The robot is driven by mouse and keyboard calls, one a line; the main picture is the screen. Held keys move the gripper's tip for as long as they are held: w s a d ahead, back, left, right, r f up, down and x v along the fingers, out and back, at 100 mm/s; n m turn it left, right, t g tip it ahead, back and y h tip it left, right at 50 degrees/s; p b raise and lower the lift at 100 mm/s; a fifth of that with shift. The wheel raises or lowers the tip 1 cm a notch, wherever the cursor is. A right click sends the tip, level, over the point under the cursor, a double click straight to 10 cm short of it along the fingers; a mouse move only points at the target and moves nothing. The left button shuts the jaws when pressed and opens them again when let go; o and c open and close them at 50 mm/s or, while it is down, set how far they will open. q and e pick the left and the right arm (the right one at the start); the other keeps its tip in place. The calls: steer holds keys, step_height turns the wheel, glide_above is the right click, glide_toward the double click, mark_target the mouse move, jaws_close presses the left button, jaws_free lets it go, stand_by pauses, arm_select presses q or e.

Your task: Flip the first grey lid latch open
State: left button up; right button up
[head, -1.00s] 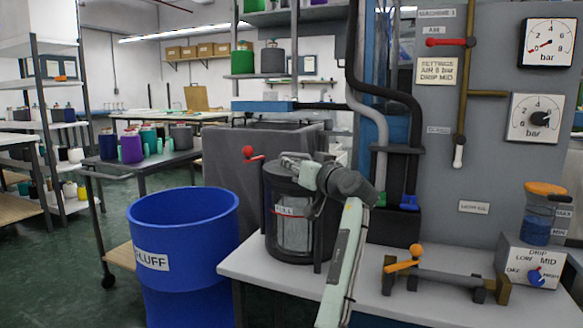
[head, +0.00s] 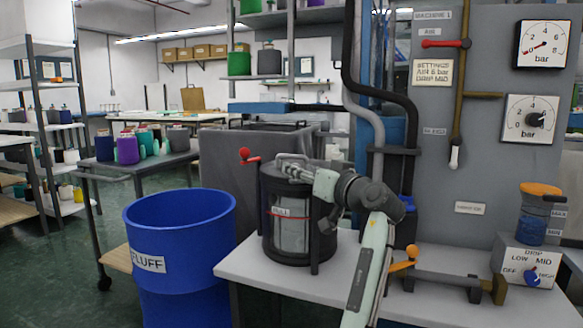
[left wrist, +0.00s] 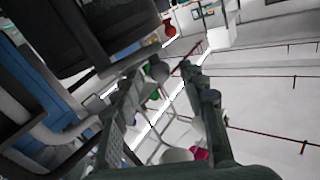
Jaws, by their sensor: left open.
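A dark round canister (head: 318,230) with a window and a partly blurred label stands on the grey bench. A lever with a red knob (head: 245,154) sticks out at its upper left. My left gripper (head: 281,166) is over the canister's top, fingers pointing left, open. I cannot tell whether it touches the lid. No grey latch can be made out clearly; the gripper covers part of the lid. In the left wrist view the two fingers (left wrist: 168,100) are apart with nothing held between them; a red knob shows beyond them (left wrist: 168,29). My right gripper is not in view.
A blue fluff bin (head: 180,260) stands left of the grey bench (head: 250,270). An orange-handled clamp (head: 402,266) lies right of my forearm. Black hoses (head: 400,100) run down the grey machine panel (head: 490,130). An orange-topped jar (head: 540,215) stands at the right.

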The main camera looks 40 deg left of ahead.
arm_select(q)
steer(key=v, duration=0.5)
steer(key=shift+s+d, duration=0.15)
steer(key=shift+d, duration=0.1)
